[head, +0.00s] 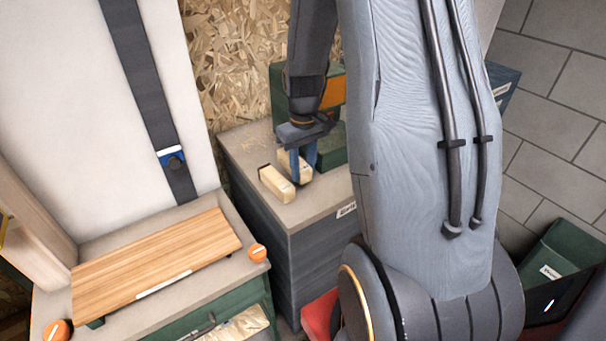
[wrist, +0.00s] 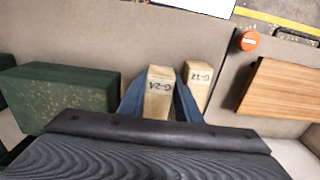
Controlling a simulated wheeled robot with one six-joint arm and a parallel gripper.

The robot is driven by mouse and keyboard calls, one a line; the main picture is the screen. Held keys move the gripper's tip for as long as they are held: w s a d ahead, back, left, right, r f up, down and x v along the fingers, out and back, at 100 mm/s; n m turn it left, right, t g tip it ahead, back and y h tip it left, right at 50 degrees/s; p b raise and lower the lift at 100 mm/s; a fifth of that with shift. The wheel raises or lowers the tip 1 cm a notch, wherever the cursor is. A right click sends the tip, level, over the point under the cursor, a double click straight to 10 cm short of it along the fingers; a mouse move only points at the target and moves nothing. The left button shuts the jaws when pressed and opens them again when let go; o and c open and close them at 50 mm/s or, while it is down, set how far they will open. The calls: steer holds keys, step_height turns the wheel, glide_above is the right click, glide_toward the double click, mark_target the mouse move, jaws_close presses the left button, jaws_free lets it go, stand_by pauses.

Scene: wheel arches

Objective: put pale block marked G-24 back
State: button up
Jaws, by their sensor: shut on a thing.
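The pale block marked G-24 (wrist: 160,88) is between the two blue fingers of my gripper (wrist: 160,100) in the wrist view, and its label faces the camera. My gripper (head: 302,165) is shut on it. In the head view the held pale block (head: 304,172) is partly hidden by the fingers, above or on the grey-topped cabinet (head: 310,210); I cannot tell whether it touches the top. A second pale block, marked G-12 (wrist: 198,80), is close beside it on the board's side; it also shows in the head view (head: 277,184).
A dark green box (wrist: 65,95) is on the other side of my gripper, and it shows behind the gripper in the head view (head: 331,145). A striped wooden board (head: 160,262) lies on the left bench, with orange round knobs (head: 257,253) near it.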

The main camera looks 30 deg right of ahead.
steer(key=shift+f, duration=1.35)
steer(key=shift+f, duration=0.1)
steer(key=o, duration=0.8)
step_height(320, 180, up, 12)
steer(key=shift+f+b, duration=0.1)
steer(key=shift+b, duration=1.05)
steer(key=s+a+f+t, duration=0.1)
steer(key=s+a+f, duration=0.2)
steer(key=s+a, duration=0.8)
steer(key=a, duration=0.4)
steer(key=shift+s+a+f, duration=0.15)
steer(key=shift+s+a, duration=0.2)
steer(key=shift+s, duration=0.05)
